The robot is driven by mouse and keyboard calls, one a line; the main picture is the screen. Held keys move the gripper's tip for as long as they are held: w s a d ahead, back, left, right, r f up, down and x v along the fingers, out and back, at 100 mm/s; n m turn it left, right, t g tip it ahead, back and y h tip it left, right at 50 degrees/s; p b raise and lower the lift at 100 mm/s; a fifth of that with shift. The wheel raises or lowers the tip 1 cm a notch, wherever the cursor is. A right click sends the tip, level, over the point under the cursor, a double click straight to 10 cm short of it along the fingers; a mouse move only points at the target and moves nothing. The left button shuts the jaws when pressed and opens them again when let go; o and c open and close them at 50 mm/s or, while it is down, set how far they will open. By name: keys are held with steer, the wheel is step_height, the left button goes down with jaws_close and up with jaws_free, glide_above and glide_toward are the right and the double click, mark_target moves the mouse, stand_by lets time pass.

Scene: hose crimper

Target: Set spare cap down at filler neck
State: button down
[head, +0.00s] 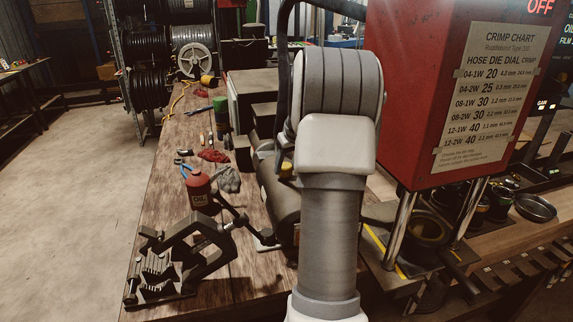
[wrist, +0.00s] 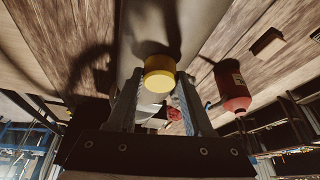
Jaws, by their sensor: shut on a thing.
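In the wrist view a yellow round cap (wrist: 157,82) sits between the two fingers of my gripper (wrist: 159,73), which is shut on it. Behind the cap is a smooth grey rounded tank (wrist: 170,22); I cannot tell whether the cap touches it. In the head view the tank (head: 280,206) lies on the bench, partly behind my arm. A small yellow piece (head: 286,169) shows at the tank's top beside my arm; I cannot tell whether it is the held cap. My gripper is hidden there. I cannot make out the filler neck.
A red oil can (head: 199,190) stands left of the tank on the wooden bench (head: 172,130); it also shows in the wrist view (wrist: 233,88). A black clamp-like fixture (head: 180,262) is at the bench's front left. The red crimper (head: 430,100) stands close on the right.

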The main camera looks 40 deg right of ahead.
steer(key=shift+f+b, duration=0.35)
steer(key=shift+f, duration=0.1)
steer(key=shift+c, duration=1.1)
jaws_free()
steer(key=shift+r, duration=0.1)
steer(key=v, duration=1.7)
steer(key=shift+r, duration=0.1)
